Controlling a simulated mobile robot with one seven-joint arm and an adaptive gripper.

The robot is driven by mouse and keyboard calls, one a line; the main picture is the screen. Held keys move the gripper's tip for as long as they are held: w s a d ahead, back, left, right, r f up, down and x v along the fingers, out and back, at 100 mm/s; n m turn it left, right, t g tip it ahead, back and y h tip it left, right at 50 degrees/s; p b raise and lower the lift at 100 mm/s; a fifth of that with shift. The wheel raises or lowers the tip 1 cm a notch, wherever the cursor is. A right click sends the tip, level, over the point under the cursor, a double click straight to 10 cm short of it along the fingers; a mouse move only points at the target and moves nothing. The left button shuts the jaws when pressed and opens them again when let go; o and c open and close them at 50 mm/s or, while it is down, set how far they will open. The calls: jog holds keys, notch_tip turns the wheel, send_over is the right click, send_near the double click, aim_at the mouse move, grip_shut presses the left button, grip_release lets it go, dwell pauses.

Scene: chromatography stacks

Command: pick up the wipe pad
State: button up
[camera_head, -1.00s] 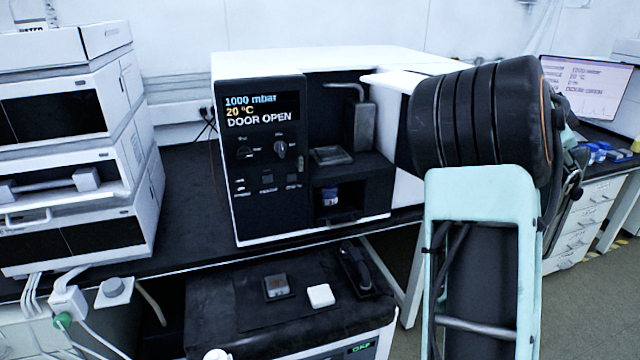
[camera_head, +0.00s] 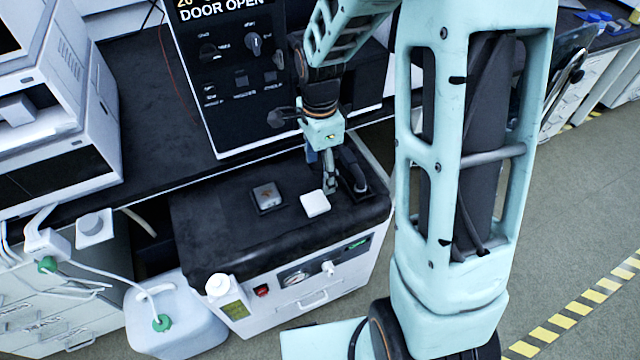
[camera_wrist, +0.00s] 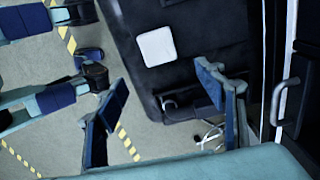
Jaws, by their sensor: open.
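The wipe pad (camera_head: 315,204) is a small white square with rounded corners. It lies flat on the black top of the low white unit (camera_head: 290,235) under the bench. It shows fully in the wrist view (camera_wrist: 157,46), above the gap between the fingertips. My gripper (camera_head: 328,184) hangs over the black top, just behind the pad in the head view. In the wrist view my gripper (camera_wrist: 162,85) has its blue-padded fingers wide apart with nothing between them. The pad appears apart from the fingers; the exact height above it is hard to tell.
A dark square device (camera_head: 268,196) lies left of the pad. A black upright fitting (camera_head: 352,178) stands close on the right, beside my gripper. The bench edge and the instrument (camera_head: 235,75) reading DOOR OPEN are behind. A jug (camera_head: 175,315) stands at lower left.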

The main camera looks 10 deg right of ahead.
aim_at(315, 200)
jog(key=f, duration=0.3)
jog(key=a+f+b, duration=0.1)
jog(key=f, duration=0.6)
jog(key=shift+s+a+f, duration=0.15)
jog(key=shift+s+f, duration=0.05)
jog(key=shift+f, duration=0.05)
jog(key=c, duration=1)
jog(key=shift+r, duration=0.1)
jog(key=shift+r, duration=0.55)
notch_tip(315, 200, up, 2)
jog(key=shift+r, duration=0.2)
jog(key=s+r, duration=0.3)
jog(key=s, duration=0.1)
jog(key=s+d+r+p, duration=0.1)
jog(key=s+r, duration=0.2)
jog(key=s, duration=0.2)
jog(key=s+d+r, duration=0.1)
jog(key=s+r, duration=0.2)
jog(key=s, duration=0.2)
jog(key=shift+r, duration=0.2)
